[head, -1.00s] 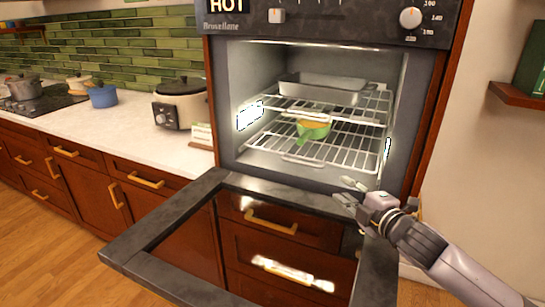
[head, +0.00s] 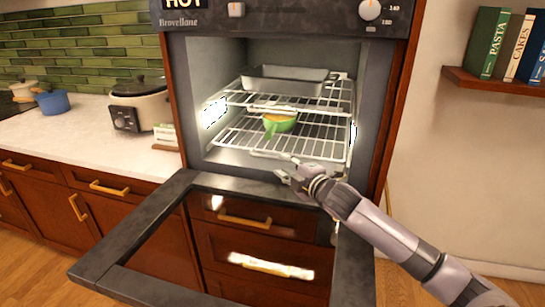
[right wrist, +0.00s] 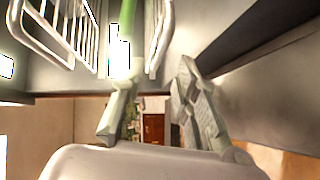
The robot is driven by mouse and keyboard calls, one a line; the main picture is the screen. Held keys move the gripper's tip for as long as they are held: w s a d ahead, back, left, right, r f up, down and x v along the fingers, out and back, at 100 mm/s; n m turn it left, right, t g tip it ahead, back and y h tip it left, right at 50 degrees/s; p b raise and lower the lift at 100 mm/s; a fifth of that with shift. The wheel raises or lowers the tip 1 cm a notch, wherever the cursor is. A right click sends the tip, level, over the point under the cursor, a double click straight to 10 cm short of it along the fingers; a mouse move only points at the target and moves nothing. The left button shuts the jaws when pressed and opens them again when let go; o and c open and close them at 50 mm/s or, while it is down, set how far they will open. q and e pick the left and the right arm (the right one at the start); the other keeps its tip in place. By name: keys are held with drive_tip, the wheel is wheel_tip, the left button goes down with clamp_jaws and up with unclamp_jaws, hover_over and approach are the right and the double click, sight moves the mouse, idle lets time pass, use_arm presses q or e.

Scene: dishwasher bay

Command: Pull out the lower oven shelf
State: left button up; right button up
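The lower oven shelf (head: 327,149) is a white wire rack inside the open oven, with a front loop (head: 268,153). A green bowl (head: 280,123) with orange contents sits on it. My right gripper (head: 284,169) is just in front of and below the shelf's front edge, above the opened door. In the right wrist view my right gripper (right wrist: 155,105) has its fingers spread with nothing held between them. White wire (right wrist: 162,45) and the bowl's green handle (right wrist: 125,40) show beyond the fingertips. My left gripper is out of view.
The upper shelf (head: 335,103) holds a metal baking tin (head: 287,83). The oven door (head: 130,222) lies open below. A slow cooker (head: 141,103) stands on the counter at left; a book shelf (head: 500,84) is on the right wall.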

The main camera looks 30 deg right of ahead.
sight(274, 158)
drive_tip(key=w, duration=0.5)
drive_tip(key=w+f, duration=0.1)
drive_tip(key=w, duration=0.1)
drive_tip(key=shift+w+d+f+p, duration=0.1)
drive_tip(key=shift+w+d+p, duration=0.1)
drive_tip(key=shift+w+p, duration=0.15)
drive_tip(key=shift+c, duration=0.5)
clamp_jaws()
